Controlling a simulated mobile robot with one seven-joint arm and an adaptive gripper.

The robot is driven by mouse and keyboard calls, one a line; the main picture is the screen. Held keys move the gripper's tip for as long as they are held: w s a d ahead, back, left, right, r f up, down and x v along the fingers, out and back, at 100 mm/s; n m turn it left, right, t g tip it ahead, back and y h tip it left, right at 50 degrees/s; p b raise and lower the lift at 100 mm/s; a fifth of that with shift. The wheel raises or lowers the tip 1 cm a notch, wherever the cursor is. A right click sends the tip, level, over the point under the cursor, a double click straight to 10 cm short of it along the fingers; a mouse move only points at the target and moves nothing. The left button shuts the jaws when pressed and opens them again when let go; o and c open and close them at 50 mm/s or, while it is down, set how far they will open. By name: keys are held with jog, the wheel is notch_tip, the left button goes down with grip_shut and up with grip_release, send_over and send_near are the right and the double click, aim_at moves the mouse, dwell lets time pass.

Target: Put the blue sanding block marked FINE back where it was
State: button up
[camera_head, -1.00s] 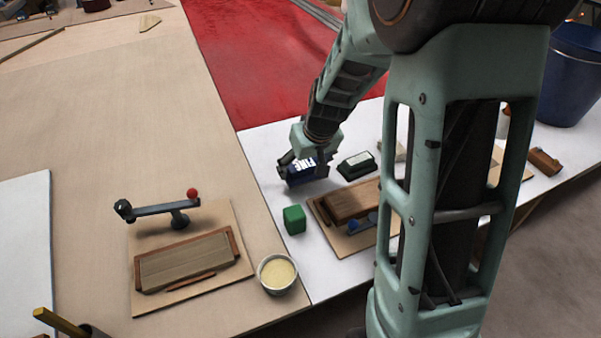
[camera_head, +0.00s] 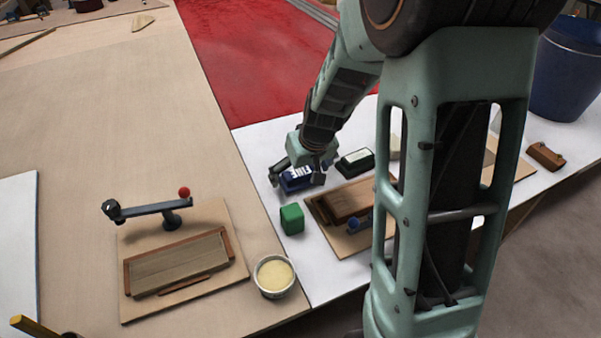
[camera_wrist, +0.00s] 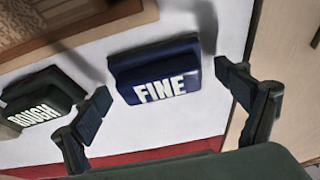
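The blue sanding block marked FINE (camera_head: 298,181) lies on the white tabletop, and its lettering shows clearly in the wrist view (camera_wrist: 155,72). My gripper (camera_head: 296,176) is low over it. In the wrist view my gripper's fingers (camera_wrist: 162,84) are spread, one to each side of the block, with gaps between them and its sides. The block appears to rest flat on the white surface.
A dark green block marked ROUGH (camera_wrist: 40,101) lies close beside my left finger; it also shows in the head view (camera_head: 355,161). A green cube (camera_head: 292,219), a wooden board (camera_head: 350,243) and a bowl (camera_head: 274,276) are nearer the front.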

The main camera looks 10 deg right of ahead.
jog(key=shift+r+p, duration=0.3)
jog(key=shift+r, duration=0.25)
jog(key=p+v, duration=0.2)
jog(key=v, duration=0.9)
jog(key=shift+d, duration=0.25)
